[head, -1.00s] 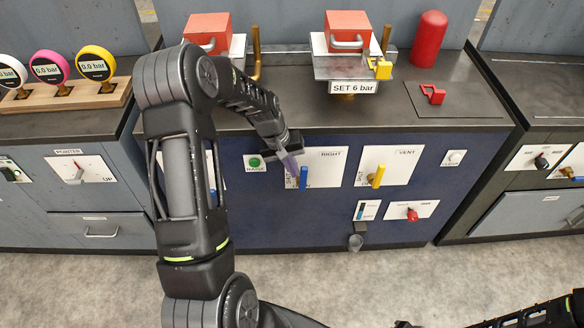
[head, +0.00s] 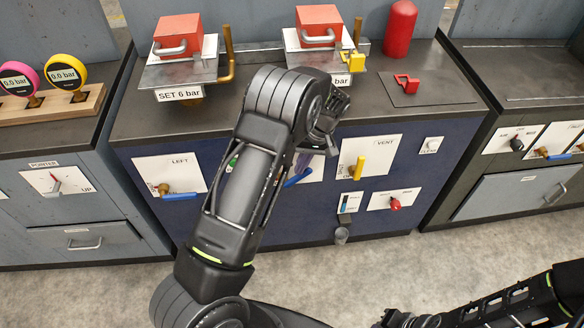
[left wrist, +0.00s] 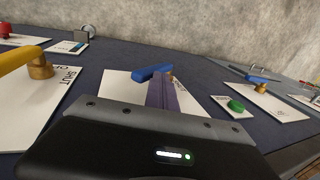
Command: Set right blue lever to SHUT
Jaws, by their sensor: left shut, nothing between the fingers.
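The right blue lever (head: 297,178) is on a white plate on the dark blue cabinet front. It slants, its lower left end away from the pivot, and my left arm covers part of its plate. My left gripper (head: 303,163) is shut and empty, its purple fingers just by the lever. In the left wrist view the fingers (left wrist: 162,93) are against or very near the blue lever (left wrist: 153,72); I cannot tell whether they touch. My right gripper (head: 394,319) is at the bottom edge, too dark to read.
The left blue lever (head: 180,196) lies horizontal. The yellow VENT lever (head: 359,167) stands nearly upright to the right of the blue lever. A green button (left wrist: 236,105) is close by.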

